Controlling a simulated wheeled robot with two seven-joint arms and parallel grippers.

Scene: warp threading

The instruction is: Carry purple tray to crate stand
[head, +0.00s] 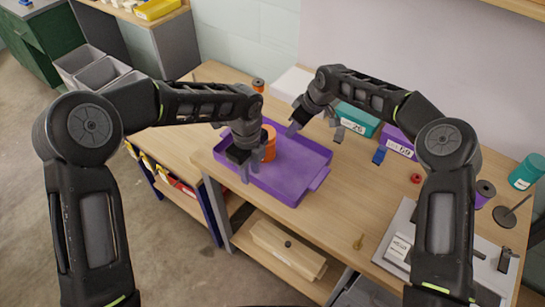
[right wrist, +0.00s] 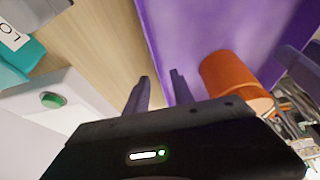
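The purple tray (head: 290,188) lies on the wooden table, with an orange cylinder (head: 269,143) standing in it. My left gripper (head: 245,172) points down at the tray's near left rim; whether its fingers are closed on the rim is unclear. My right gripper (head: 293,129) is at the tray's far rim. In the right wrist view its fingers (right wrist: 160,92) are apart, one on each side of the tray's edge. The tray (right wrist: 190,30) and orange cylinder (right wrist: 235,80) also show there. I cannot identify a crate stand for sure.
Teal (head: 357,119) and purple (head: 397,141) labelled boxes stand right of the tray, near a white box (head: 292,82). A red spool (head: 416,178) and a grey panel (head: 400,240) are farther right. Grey bins (head: 95,70) stand at the left. The table front is mostly clear.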

